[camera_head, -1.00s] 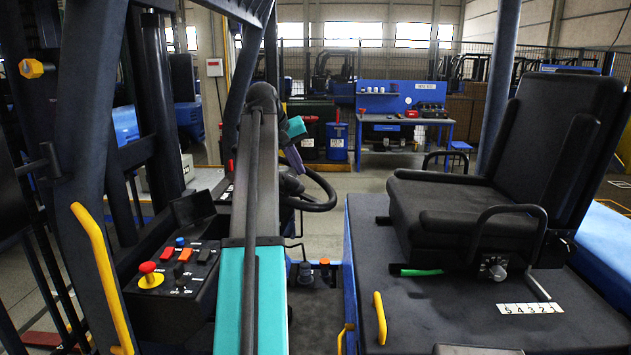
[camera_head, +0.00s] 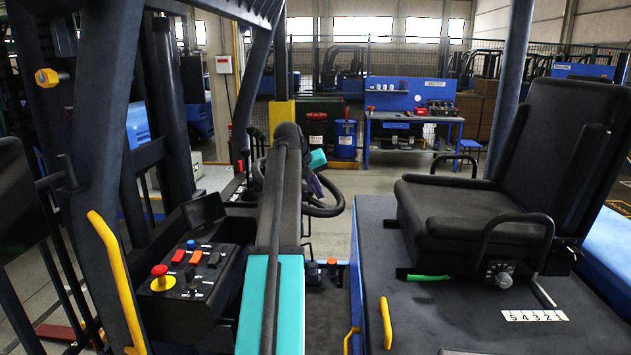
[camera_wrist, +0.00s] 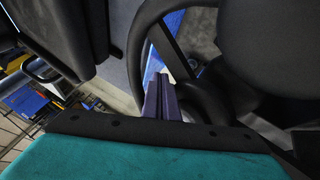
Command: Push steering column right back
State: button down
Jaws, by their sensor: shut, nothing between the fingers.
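The black steering wheel (camera_head: 334,211) stands right of my arm in the head view, left of the seat. Its column is mostly hidden behind my arm. My gripper (camera_head: 317,184) has purple fingers close to the wheel, partly hidden by my arm. In the wrist view my gripper (camera_wrist: 160,98) is shut and empty, its fingers overlapping the dark curved rim of the steering wheel (camera_wrist: 141,45). I cannot tell whether they touch it. A large dark round shape fills the right of that view.
A black seat (camera_head: 460,205) with armrests is on the right. A control box (camera_head: 190,285) with a red knob (camera_head: 160,271) is on the left. Yellow handrails (camera_head: 115,275) stand nearby. A blue workbench (camera_head: 412,118) and bins are far back. Open floor lies beyond the wheel.

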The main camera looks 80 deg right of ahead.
jog(key=shift+s+d+f+p, duration=0.2)
jog(key=shift+s+d+p, duration=0.1)
jog(key=shift+s, duration=0.25)
jog(key=shift+s+d+f+p, duration=0.25)
jog(key=shift+s+p, duration=0.1)
jog(key=shift+s, duration=0.25)
jog(key=shift+s+d+f+p, duration=0.2)
jog(key=shift+s+d+p, duration=0.1)
jog(key=shift+s, duration=0.25)
